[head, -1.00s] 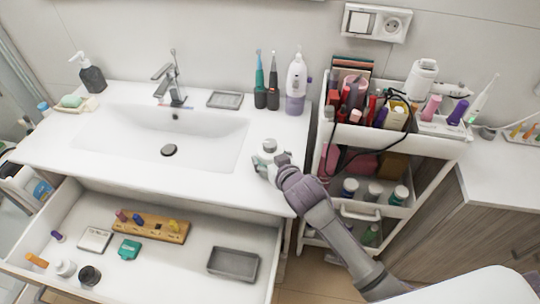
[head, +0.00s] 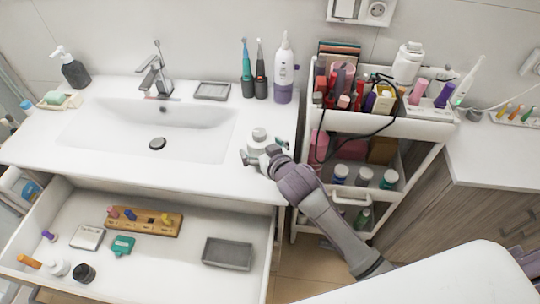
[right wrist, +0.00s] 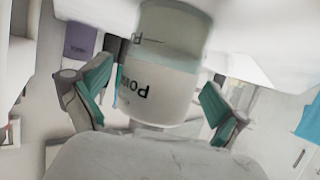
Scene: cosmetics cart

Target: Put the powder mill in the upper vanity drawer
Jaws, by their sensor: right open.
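The powder mill (head: 259,136) is a small white jar with a pale grey-green band. It stands upright on the white counter, right of the sink. My right gripper (head: 260,158) is at the mill's near side. Its teal-padded fingers (right wrist: 155,105) are spread on either side of the mill, with gaps visible. The upper vanity drawer (head: 185,258) is pulled open below the counter. My left gripper is not in view.
The drawer holds a wooden stand (head: 145,222), a grey tray (head: 228,254), a teal item (head: 123,245) and small jars at the left; its middle floor is largely clear. Toothbrushes (head: 254,75) stand behind the mill. A loaded cart (head: 385,128) stands to the right.

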